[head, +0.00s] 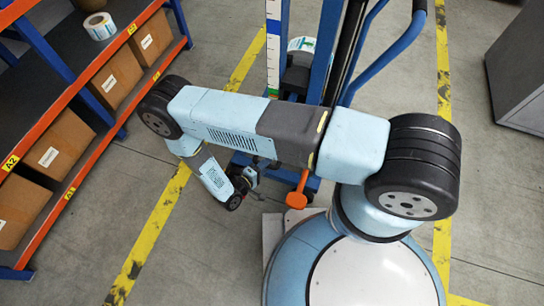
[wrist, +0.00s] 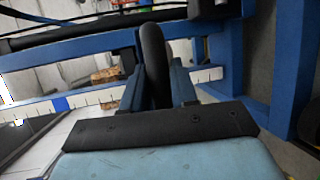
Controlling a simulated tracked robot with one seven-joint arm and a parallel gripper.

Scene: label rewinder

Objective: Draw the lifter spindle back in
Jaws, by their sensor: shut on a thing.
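My gripper (wrist: 155,75) is shut on a black rounded bar-like part (wrist: 154,50), which stands upright between its two fingers in the wrist view. That part is close to the blue frame (wrist: 85,42) of the lifter. In the head view the lifter's blue mast (head: 325,50) stands behind my arm, with a white label roll (head: 302,44) at it. My arm crosses in front of the lifter and hides much of its lower part. I cannot make out the spindle clearly, nor my fingertips in the head view.
An orange paddle-shaped lever (head: 297,199) shows below my arm. A blue handrail (head: 385,45) is right of the mast. A shelf rack (head: 70,175) with cardboard boxes stands at left, a grey cabinet (head: 518,75) at right.

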